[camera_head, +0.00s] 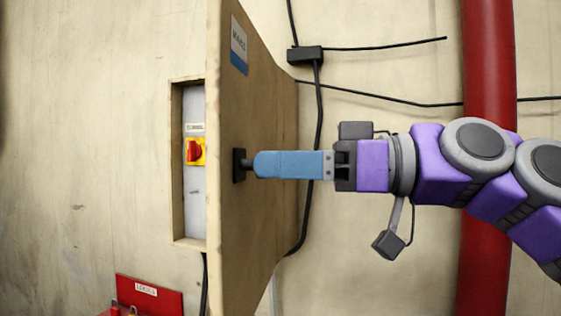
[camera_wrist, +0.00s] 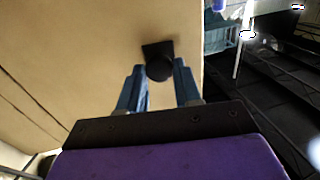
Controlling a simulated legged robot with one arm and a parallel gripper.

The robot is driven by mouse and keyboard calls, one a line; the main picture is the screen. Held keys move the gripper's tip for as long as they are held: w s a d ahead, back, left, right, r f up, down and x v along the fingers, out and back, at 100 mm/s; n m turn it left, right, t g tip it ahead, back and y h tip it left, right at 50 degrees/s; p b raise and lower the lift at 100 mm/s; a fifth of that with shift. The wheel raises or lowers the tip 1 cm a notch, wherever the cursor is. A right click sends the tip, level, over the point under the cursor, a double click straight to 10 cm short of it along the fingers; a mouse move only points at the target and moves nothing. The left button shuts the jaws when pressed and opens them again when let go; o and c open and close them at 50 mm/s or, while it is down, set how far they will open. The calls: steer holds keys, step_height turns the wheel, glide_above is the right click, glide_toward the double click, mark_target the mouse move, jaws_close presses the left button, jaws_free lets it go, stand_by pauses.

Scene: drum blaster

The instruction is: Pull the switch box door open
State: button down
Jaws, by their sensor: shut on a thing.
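The switch box door (camera_head: 262,200) is a tan panel standing wide open, swung out from the wall. Its outer face fills much of the wrist view (camera_wrist: 90,60). A black knob (camera_head: 239,166) on a square base sits on that face, and it also shows in the wrist view (camera_wrist: 158,66). My gripper (camera_head: 257,166) has its blue fingers shut on the knob; in the wrist view the fingertips (camera_wrist: 160,70) flank it. The switch box (camera_head: 175,160) is left of the door edge, showing a red rotary switch (camera_head: 194,151) on a yellow plate. Its right part is hidden behind the door.
A red vertical pipe (camera_head: 487,70) stands behind my arm. A black junction box (camera_head: 305,55) with cables is on the wall behind the door. A red labelled box (camera_head: 150,292) is low on the left. The wall left of the switch box is clear.

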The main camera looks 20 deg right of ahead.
steer(key=c, duration=0.8)
jaws_free()
steer(key=shift+d, duration=0.15)
steer(key=shift+p+v, duration=0.95)
steer(key=shift+v, duration=7.8)
